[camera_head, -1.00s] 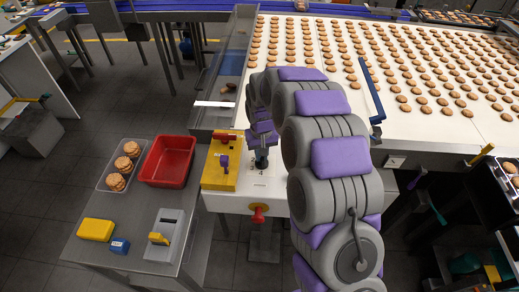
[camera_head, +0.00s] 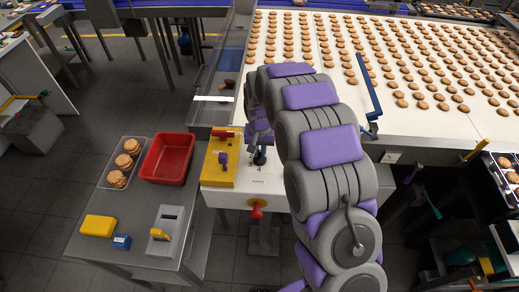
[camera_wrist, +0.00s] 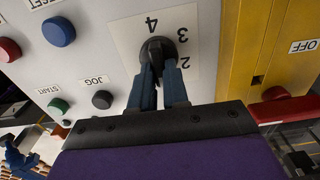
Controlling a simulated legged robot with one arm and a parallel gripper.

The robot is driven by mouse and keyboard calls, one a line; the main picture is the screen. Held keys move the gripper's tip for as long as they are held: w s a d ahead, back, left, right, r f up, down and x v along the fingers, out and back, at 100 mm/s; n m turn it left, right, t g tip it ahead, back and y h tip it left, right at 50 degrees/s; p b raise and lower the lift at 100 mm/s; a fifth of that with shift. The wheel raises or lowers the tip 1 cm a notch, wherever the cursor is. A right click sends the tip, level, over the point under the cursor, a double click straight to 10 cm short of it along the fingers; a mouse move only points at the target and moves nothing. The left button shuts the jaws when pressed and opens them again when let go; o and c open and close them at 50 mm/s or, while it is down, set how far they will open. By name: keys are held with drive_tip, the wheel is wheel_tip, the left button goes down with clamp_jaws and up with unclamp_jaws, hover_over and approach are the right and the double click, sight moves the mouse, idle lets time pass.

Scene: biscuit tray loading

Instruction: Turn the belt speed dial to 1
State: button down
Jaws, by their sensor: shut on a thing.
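The belt speed dial (camera_wrist: 158,48) is a black knob on a white number plate (camera_wrist: 125,30). In the wrist view the plate appears turned over, with 4, 3 and 2 readable; no 1 can be made out. My gripper (camera_wrist: 160,72) has its two blue fingers shut on the dial from below in that view. The fingers hide part of the knob and plate, and I cannot tell where its pointer stands. In the head view my gripper (camera_head: 260,156) is over the white control box (camera_head: 270,184), and the dial is not distinguishable there.
Blue (camera_wrist: 58,31), red (camera_wrist: 9,49), green (camera_wrist: 58,106) and black (camera_wrist: 102,99) buttons sit beside the dial. A yellow panel (camera_wrist: 235,60) with a red handle (camera_wrist: 280,100) adjoins it. A red emergency knob (camera_head: 257,211) is on the box front. A red bin (camera_head: 167,158) stands left.

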drive_tip(key=c, duration=1.1)
unclamp_jaws()
drive_tip(key=shift+r, duration=0.15)
wheel_tip(320, 180, up, 17)
drive_tip(key=shift+a+f+p, duration=0.1)
drive_tip(key=shift+p, duration=0.85)
